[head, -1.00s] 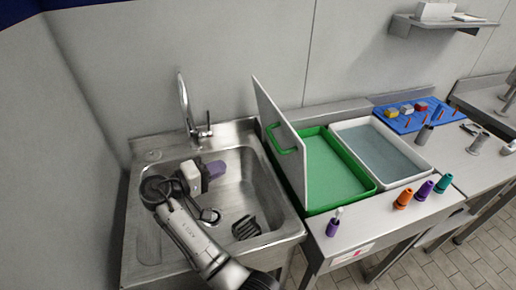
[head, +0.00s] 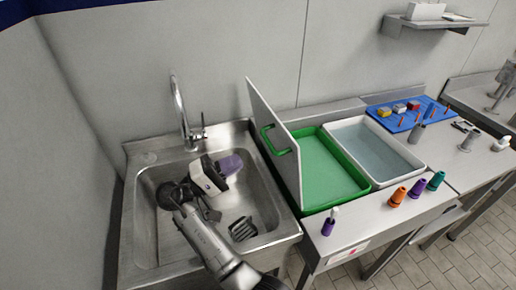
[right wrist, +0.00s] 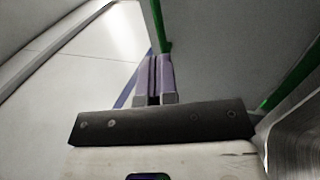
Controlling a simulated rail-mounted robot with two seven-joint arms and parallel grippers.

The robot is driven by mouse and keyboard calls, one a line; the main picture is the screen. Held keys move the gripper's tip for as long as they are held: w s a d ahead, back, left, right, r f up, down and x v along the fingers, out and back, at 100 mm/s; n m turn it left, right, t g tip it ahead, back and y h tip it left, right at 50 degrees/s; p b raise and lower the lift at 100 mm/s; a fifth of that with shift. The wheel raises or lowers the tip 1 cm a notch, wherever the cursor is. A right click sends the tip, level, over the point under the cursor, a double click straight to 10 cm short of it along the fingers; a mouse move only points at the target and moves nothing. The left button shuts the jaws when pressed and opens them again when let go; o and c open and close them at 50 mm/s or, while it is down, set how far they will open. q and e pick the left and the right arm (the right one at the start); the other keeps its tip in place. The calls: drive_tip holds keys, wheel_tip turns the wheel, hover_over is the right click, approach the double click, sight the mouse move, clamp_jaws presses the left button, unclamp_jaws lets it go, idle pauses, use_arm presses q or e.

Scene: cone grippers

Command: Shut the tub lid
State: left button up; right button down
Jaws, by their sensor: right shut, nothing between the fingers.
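The green tub (head: 362,188) stands on the counter right of the sink, with green contents showing. Its lid (head: 262,112) is a pale panel, open and standing steeply upright at the tub's left side. A green handle (head: 270,140) is on the lid's sink-facing side. My right gripper (head: 237,161) is over the sink, left of the lid and apart from the handle in the head view. Its purple fingers are shut and empty, and they show in the right wrist view (right wrist: 154,80) with green strips beyond. My left gripper is out of view.
A steel sink (head: 150,240) with a tall faucet (head: 183,110) lies under my right arm; a black slotted object (head: 243,229) is in it. A white tub (head: 418,165) adjoins the green tub. Several coloured cones (head: 397,197) stand along the counter's front.

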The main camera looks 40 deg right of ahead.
drive_tip(key=x, duration=0.7)
idle(0.3)
